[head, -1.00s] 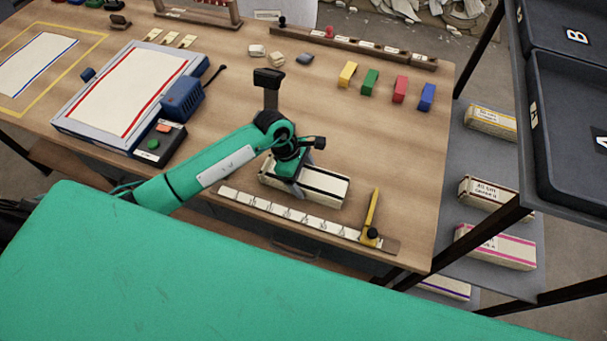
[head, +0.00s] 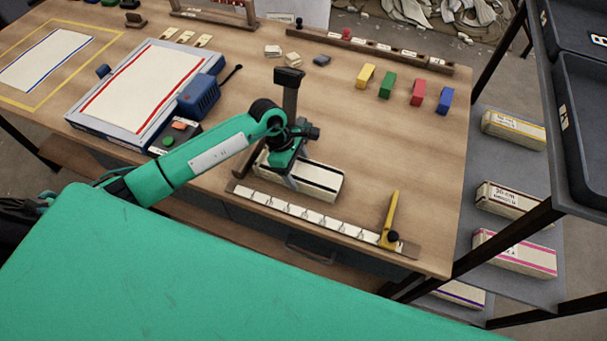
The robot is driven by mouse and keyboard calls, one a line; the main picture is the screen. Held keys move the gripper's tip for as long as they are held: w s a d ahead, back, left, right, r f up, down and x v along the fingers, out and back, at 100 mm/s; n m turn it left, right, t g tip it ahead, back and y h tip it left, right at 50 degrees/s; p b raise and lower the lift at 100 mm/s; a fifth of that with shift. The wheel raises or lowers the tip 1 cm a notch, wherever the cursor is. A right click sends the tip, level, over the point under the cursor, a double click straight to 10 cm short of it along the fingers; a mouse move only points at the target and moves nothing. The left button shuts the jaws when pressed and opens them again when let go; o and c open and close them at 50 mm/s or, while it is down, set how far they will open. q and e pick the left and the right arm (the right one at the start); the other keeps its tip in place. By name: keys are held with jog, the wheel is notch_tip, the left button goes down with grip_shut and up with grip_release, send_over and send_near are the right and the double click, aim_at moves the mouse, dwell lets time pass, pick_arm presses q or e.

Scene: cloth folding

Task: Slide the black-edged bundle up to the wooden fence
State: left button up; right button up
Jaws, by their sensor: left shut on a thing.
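The black-edged bundle (head: 322,178) is a pale, long folded block with dark stripes along its edges. It lies flat on the wooden table, behind the white-marked ruler strip. My left gripper (head: 292,182) is over its left half, pointing down and shut on it. The gripper and wrist hide part of the bundle. A brown wooden piece, which looks like the fence (head: 243,166), stands at the bundle's left end, partly hidden by my arm. The bundle's end is very close to it; I cannot tell whether they touch. My right gripper is out of view.
The ruler strip (head: 300,211) with a yellow stop (head: 391,216) lies along the front edge. A blue box (head: 199,97) and a red-lined board (head: 130,95) are at left. Coloured blocks (head: 387,85) stand behind. The table right of the bundle is clear.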

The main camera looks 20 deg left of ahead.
pick_arm(q)
jog(key=shift+a, duration=0.7)
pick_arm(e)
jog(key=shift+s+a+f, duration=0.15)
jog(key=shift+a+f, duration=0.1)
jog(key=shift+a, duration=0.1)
pick_arm(q)
jog(key=o, duration=1.2)
jog(key=shift+b+v, duration=1.8)
jog(key=shift+v, duration=5.15)
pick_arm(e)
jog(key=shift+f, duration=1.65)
